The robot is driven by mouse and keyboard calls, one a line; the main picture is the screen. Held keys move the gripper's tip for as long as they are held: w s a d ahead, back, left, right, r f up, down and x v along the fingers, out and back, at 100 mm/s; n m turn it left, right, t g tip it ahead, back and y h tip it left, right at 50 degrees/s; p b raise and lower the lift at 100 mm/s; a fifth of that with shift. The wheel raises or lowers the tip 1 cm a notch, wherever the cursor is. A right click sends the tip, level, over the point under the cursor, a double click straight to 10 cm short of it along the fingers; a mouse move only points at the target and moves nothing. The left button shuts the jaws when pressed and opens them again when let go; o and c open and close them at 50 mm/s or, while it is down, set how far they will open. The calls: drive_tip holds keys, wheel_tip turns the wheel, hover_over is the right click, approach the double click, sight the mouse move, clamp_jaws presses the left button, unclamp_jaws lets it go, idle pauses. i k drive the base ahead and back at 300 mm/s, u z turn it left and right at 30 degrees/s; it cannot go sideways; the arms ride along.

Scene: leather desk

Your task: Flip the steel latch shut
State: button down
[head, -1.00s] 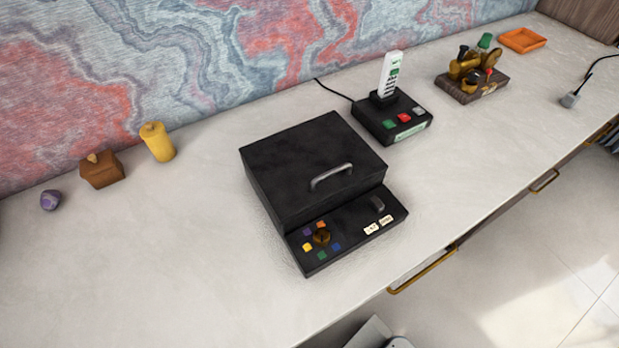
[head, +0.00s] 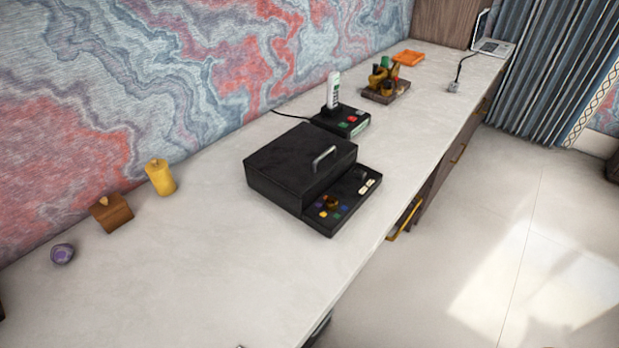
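A black box (head: 285,165) with a closed-looking flat lid sits on the pale desk. A curved silver-grey handle (head: 324,156) stands on its lid. A lower black panel (head: 342,203) juts from the box's front right side. It carries a brown knob (head: 331,203) with several coloured squares around it, two cream switches (head: 366,186) and a small dark raised part (head: 361,173). I cannot make out for sure which part is the steel latch, or how it stands. My gripper is not in view.
A black base with a white handset (head: 333,88) stands behind the box. A yellow cylinder (head: 161,178), brown block (head: 112,213) and purple object (head: 62,254) stand left. The front-left desk is clear.

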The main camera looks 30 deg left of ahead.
sight(359, 173)
drive_tip(key=z, duration=0.45)
drive_tip(key=k, duration=0.1)
drive_tip(key=z, duration=0.8)
drive_tip(key=i, duration=1.85)
drive_tip(key=u, duration=2.2)
drive_tip(key=i, duration=0.2)
drive_tip(key=u, duration=1.6)
